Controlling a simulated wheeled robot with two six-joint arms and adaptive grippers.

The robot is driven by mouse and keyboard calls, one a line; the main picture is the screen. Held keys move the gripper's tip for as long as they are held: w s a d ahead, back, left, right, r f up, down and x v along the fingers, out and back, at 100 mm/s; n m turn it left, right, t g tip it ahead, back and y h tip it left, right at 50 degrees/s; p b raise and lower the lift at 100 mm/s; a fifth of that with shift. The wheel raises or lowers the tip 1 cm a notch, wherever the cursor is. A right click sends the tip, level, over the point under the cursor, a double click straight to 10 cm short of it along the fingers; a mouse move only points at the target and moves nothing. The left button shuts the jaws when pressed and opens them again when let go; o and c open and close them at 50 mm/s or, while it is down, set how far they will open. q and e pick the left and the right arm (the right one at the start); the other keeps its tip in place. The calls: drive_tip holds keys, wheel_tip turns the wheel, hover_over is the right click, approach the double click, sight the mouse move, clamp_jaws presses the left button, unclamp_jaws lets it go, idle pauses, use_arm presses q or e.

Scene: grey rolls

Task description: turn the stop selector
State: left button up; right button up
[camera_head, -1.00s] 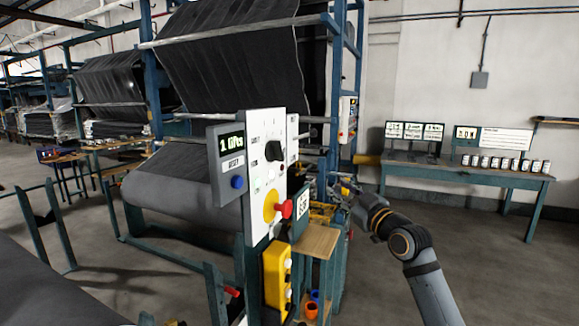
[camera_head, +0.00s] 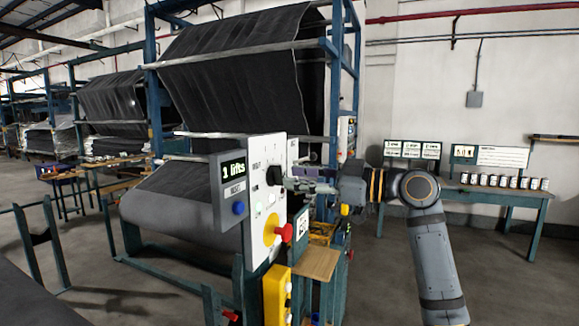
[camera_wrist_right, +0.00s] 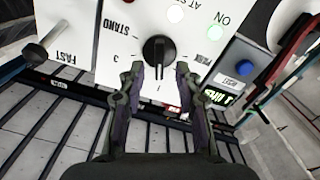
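The stop selector, a black rotary knob (camera_head: 274,175), sits on the upper part of a white control panel (camera_head: 259,222). It also shows in the right wrist view (camera_wrist_right: 158,50), with its bar pointing roughly down the picture, toward a mark like "1". Marks like "STAND" and "3" are printed around it. My right gripper (camera_head: 288,184) is at the panel face. In the wrist view the fingertips (camera_wrist_right: 160,72) are apart, one on each side of the knob's lower part, with gaps showing. Whether they touch it I cannot tell. My left gripper is out of view.
Below the knob are a yellow round plate with a red button (camera_head: 284,233) and a yellow box (camera_head: 276,295). A display with a blue button (camera_head: 238,208) is at the panel's left. A fabric roll machine (camera_head: 240,90) stands behind; a bench (camera_head: 505,190) is at right.

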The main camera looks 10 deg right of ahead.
sight(277, 175)
drive_tip(key=shift+p+x, duration=0.3)
drive_tip(key=shift+x, duration=1)
drive_tip(key=shift+f, duration=0.1)
drive_tip(key=shift+w, duration=0.1)
clamp_jaws()
